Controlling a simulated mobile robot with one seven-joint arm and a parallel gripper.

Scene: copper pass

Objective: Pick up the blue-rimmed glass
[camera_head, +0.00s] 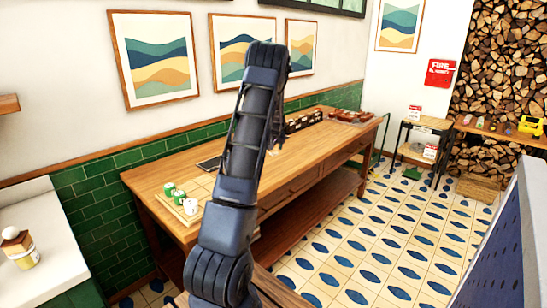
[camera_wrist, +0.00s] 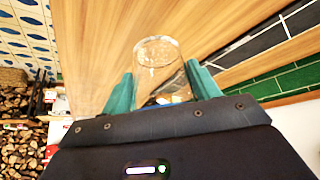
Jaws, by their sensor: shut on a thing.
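A clear drinking glass (camera_wrist: 158,53) stands between the teal fingers of my gripper (camera_wrist: 160,75) in the wrist view. The fingers are shut on it, one on each side. Its round outline faces away from my wrist, and a little blue shows low between the fingers. I cannot tell the rim's colour clearly. Wooden boards lie behind the glass; I cannot tell whether it touches them. In the head view my arm rises in front of the long wooden table (camera_head: 150,185) and hides my gripper and the glass.
Green and white cups (camera_head: 180,197) stand at the table's near left end, close to a dark flat slab (camera_head: 209,163). A dark rack (camera_head: 303,121) and reddish items (camera_head: 352,117) sit at the far end. The tiled floor (camera_head: 345,240) on the right is open.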

